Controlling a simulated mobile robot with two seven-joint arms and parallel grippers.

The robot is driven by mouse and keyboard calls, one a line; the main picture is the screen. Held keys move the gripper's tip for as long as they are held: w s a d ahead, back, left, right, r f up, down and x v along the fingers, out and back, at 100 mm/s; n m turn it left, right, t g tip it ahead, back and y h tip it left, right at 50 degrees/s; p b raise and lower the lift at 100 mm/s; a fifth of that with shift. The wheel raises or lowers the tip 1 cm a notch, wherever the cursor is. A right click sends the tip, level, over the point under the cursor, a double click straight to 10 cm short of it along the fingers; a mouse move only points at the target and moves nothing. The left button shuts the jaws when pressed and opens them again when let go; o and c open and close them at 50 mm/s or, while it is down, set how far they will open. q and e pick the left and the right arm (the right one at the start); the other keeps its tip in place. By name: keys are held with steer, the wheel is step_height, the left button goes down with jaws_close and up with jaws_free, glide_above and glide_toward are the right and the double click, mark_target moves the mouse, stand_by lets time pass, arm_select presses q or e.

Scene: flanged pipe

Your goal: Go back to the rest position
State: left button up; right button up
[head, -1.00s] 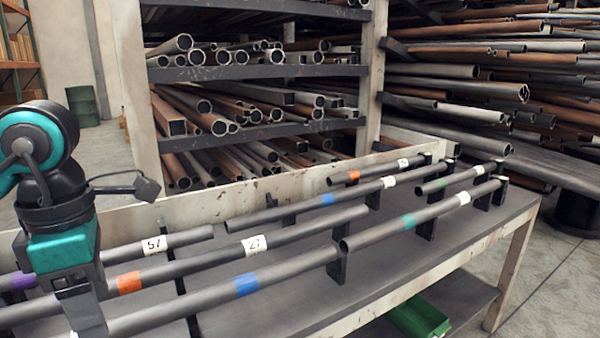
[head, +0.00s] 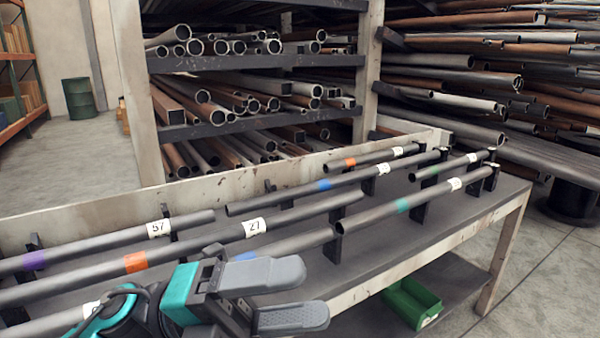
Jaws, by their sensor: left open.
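My left gripper (head: 295,295) is at the bottom middle of the head view, in front of the table's near edge. Its two grey fingers point right and are apart, with nothing between them. My teal and black left wrist hides part of the nearest pipe (head: 300,243), which has a blue band. Behind it lie a pipe with an orange band and label 27 (head: 195,243) and a pipe with a purple band and label 57 (head: 100,240). My right gripper is not in view.
More banded pipes, one with a green band (head: 440,192), rest on black supports on the table (head: 395,240). A green bin (head: 410,303) sits on the lower shelf. A pipe rack (head: 255,65) stands behind. Open floor shows at left and right.

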arm_select(q)
steer(key=w+a+f+n+t+y, duration=0.45)
steer(key=n+t, duration=0.55)
steer(key=n, duration=0.3)
steer(key=w+a+f+n+t+y, duration=0.35)
steer(key=w+f+n+t, duration=0.2)
steer(key=n+t, duration=0.65)
steer(key=s+a+f+n+g+y, duration=0.2)
steer(key=s+f+n+g+y, duration=0.15)
steer(key=f, duration=0.45)
steer(key=s+a+f+n+g+y, duration=0.25)
steer(key=s+f+n, duration=0.2)
steer(key=f, duration=0.45)
steer(key=s+a+f+n+g+y, duration=0.1)
steer(key=s+f+n+g+y, duration=0.15)
steer(key=f+n+y, duration=0.4)
steer(key=s+a+r+m+h+p, duration=0.1)
steer(key=s+a+r+p, duration=0.1)
steer(key=r+p, duration=0.5)
steer(key=a+p, duration=0.1)
steer(key=p, duration=0.5)
steer(key=shift+m, duration=0.35)
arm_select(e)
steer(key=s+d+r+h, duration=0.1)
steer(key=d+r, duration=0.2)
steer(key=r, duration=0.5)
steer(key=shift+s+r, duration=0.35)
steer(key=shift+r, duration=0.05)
